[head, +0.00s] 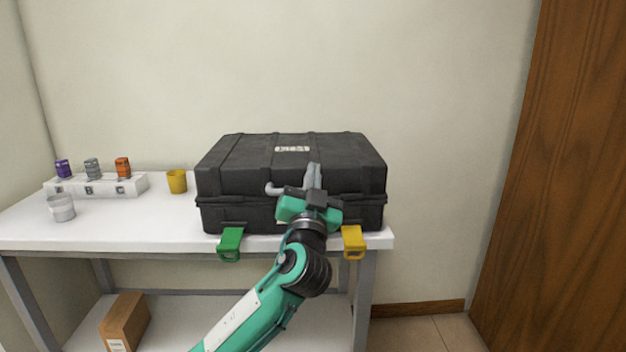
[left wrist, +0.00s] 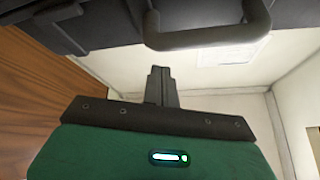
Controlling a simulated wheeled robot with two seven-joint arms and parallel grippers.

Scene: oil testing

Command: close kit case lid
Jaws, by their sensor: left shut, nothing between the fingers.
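The black kit case (head: 220,215) stands on the white table with its lid (head: 240,155) down over the base. A grey handle (head: 271,188) is on its front; most of it is hidden behind my left gripper (head: 313,168). That gripper is shut and empty, with its fingers pointing up in front of the lid's front side; I cannot tell whether they touch it. In the left wrist view, the shut fingers (left wrist: 160,75) show just below the handle (left wrist: 205,35) and the dark case edge. My right gripper is not in view.
A green latch (head: 231,243) and a yellow latch (head: 353,242) hang at the case's lower front, over the table edge. To the left are a yellow cup (head: 177,181), a small bucket (head: 61,208) and a white rack (head: 128,184) with three small jars. A box (head: 124,322) lies on the lower shelf.

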